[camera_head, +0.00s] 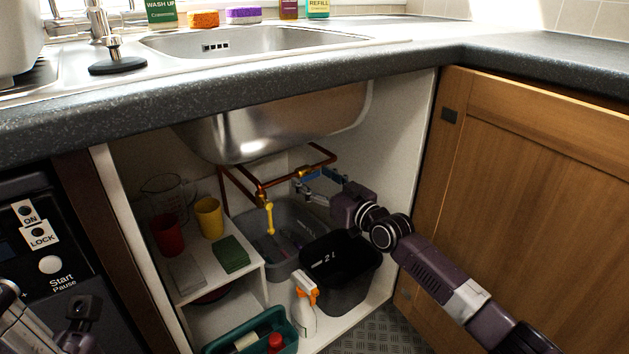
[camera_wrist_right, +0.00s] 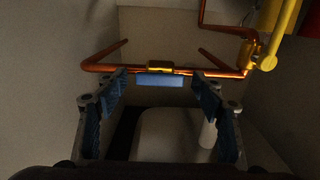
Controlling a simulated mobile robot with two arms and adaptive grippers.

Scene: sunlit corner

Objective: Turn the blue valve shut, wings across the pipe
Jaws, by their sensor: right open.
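The blue valve (camera_wrist_right: 159,80) is a short blue handle on a brass body (camera_wrist_right: 160,67) in the copper pipe (camera_wrist_right: 102,67). In the right wrist view its wings lie along the pipe. My right gripper (camera_head: 314,180) is open under the sink. Its blue-padded fingers are on either side of the valve handle, with a gap on each side. In the head view the fingers partly hide the handle. Parts of my left arm show at the bottom left of the head view; its finger opening is not clear.
A yellow lever valve (camera_head: 270,218) hangs left of the blue valve. The steel sink bowl (camera_head: 270,120) is above. A grey tub (camera_head: 245,232), a black bucket (camera_head: 340,275) and a spray bottle (camera_head: 304,310) stand below. A shelf with cups (camera_head: 209,217) is left; a wooden door (camera_head: 520,190) is right.

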